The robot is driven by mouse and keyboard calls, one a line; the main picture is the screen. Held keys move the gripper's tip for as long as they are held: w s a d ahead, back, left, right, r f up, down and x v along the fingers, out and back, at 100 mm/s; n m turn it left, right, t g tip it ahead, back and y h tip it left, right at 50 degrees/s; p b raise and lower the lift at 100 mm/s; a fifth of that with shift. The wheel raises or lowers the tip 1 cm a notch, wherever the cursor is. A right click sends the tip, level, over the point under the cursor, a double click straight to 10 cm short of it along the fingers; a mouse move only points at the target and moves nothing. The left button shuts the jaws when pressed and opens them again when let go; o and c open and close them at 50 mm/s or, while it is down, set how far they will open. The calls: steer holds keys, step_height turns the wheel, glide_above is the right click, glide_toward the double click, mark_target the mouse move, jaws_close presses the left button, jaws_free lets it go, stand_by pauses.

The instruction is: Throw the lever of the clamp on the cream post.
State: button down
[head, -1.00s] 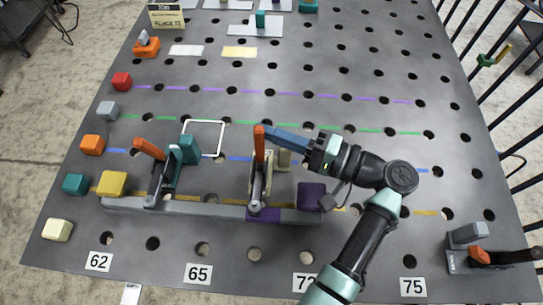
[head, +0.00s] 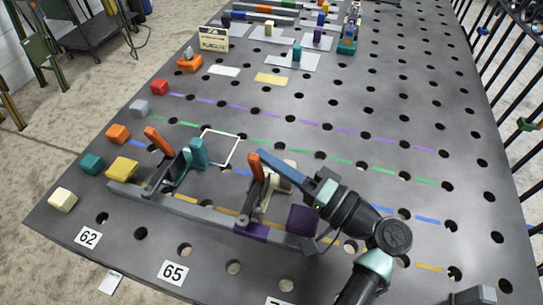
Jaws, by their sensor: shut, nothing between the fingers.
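The clamp (head: 257,204) with the cream post (head: 285,185) sits on the grey rail in the head view, near the purple block. Its orange lever (head: 254,167) stands up, leaning slightly left at the top. My gripper (head: 261,154) comes in from the right over the cream post. Its blue fingers are shut and empty, with the tips right beside the top of the orange lever. I cannot tell whether they touch it. The fingers hide part of the cream post. A second clamp with a teal post (head: 198,153) and an orange lever (head: 158,141) is to the left.
The purple block (head: 301,220) stands at the rail's right end, below my gripper. A yellow block (head: 122,168) is at the left end of the rail (head: 205,211). Several coloured blocks line the table's left edge.

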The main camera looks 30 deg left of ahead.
steer(key=d+f+b, duration=0.1)
steer(key=d, duration=1.1)
steer(key=shift+s+b, duration=0.3)
steer(key=shift+a+f, duration=0.1)
